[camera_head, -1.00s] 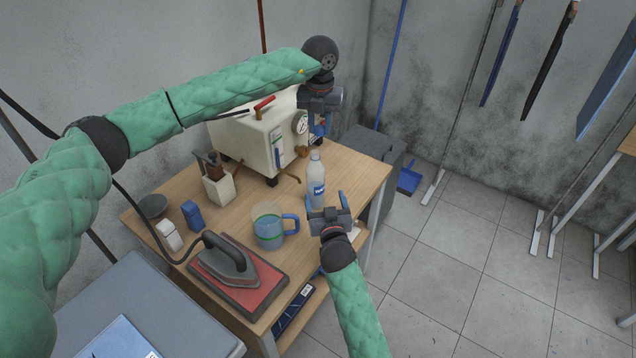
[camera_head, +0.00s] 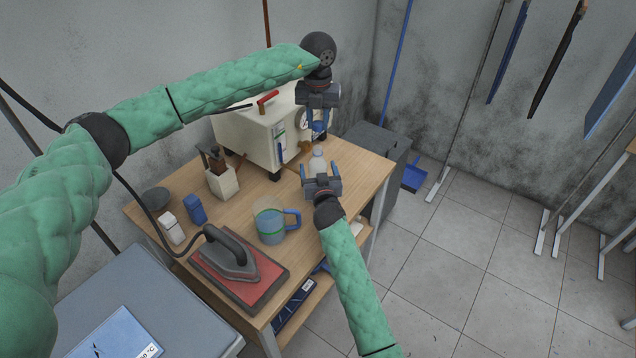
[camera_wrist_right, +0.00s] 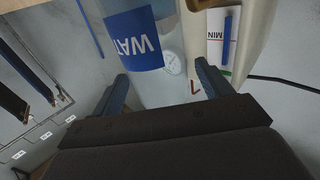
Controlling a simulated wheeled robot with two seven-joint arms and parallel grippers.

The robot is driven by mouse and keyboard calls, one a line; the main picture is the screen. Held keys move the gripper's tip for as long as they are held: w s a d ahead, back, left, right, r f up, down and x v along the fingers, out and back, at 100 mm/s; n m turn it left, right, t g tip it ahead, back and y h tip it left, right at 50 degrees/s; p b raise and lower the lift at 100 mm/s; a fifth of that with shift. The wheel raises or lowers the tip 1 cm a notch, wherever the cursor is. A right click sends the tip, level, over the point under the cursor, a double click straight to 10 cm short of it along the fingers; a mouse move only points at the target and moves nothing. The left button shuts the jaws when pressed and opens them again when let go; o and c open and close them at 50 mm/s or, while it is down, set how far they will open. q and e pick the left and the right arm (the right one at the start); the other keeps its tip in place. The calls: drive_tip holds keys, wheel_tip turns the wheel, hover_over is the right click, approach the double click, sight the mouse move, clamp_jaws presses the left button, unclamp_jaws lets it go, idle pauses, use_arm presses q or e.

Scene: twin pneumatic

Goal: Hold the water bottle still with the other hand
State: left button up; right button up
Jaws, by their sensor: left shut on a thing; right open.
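The clear water bottle (camera_head: 318,160) stands upright near the table's right side, partly hidden behind my right gripper. Its blue label (camera_wrist_right: 134,40) shows in the right wrist view. My right gripper (camera_head: 320,168) is open, with one blue finger on each side of the bottle in the head view. In the right wrist view the bottle is ahead of the open fingers (camera_wrist_right: 162,76); I cannot tell whether they touch it. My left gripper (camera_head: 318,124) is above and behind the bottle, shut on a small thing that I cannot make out.
A white machine with a gauge (camera_head: 255,130) stands behind. A jug with a blue handle (camera_head: 270,225) and an iron (camera_head: 232,255) on a red pad are in front and left. Small blue and white blocks (camera_head: 194,210) stand at the table's left.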

use_arm(q)
drive_tip(key=shift+s+a+r, duration=0.1)
drive_tip(key=shift+s+r, duration=0.05)
drive_tip(key=shift+s, duration=0.05)
use_arm(e)
drive_tip(key=shift+w+a+r, duration=0.15)
drive_tip(key=shift+w, duration=0.4)
use_arm(q)
drive_tip(key=shift+w, duration=0.15)
use_arm(e)
drive_tip(key=c, duration=1.5)
use_arm(q)
drive_tip(key=shift+f, duration=2.5)
drive_tip(key=shift+f, duration=0.1)
drive_tip(key=shift+f, duration=0.8)
drive_tip(key=shift+f, duration=0.6)
